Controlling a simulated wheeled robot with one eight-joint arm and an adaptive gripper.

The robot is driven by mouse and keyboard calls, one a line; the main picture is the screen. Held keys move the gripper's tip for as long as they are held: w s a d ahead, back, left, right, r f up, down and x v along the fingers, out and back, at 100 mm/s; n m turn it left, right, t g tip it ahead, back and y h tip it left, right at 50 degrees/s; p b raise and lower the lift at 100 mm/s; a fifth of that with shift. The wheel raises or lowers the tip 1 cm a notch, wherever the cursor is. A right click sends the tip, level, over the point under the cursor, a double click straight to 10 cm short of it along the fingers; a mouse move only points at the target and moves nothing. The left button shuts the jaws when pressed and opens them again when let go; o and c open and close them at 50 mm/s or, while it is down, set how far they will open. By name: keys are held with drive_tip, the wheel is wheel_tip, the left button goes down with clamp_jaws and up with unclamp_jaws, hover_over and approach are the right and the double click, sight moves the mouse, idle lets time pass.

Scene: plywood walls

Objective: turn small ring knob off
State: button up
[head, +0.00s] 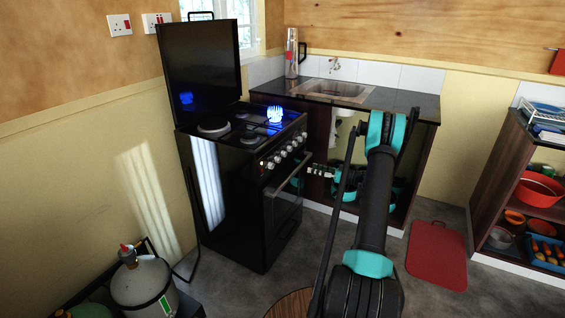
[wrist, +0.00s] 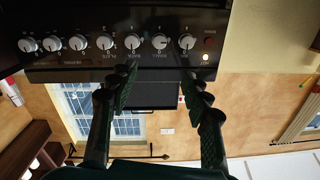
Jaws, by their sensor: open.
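A row of several white knobs runs along the black front panel of the cooker (head: 235,185). The wrist view shows the row upside down near the top. The small ring knob (wrist: 160,42) appears to be the second from the right there, by a label that seems to read "SMALL". Its pointer looks turned sideways, unlike its neighbours. No finger visibly touches a knob.
The cooker's raised lid (head: 203,62) reflects blue light. An oven handle (head: 290,172) crosses the door below the knobs. A sink counter (head: 400,103) adjoins the cooker on the right.

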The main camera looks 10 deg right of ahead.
sight(280, 160)
drive_tip(key=x, duration=1.7)
drive_tip(key=shift+w, duration=0.2)
clamp_jaws()
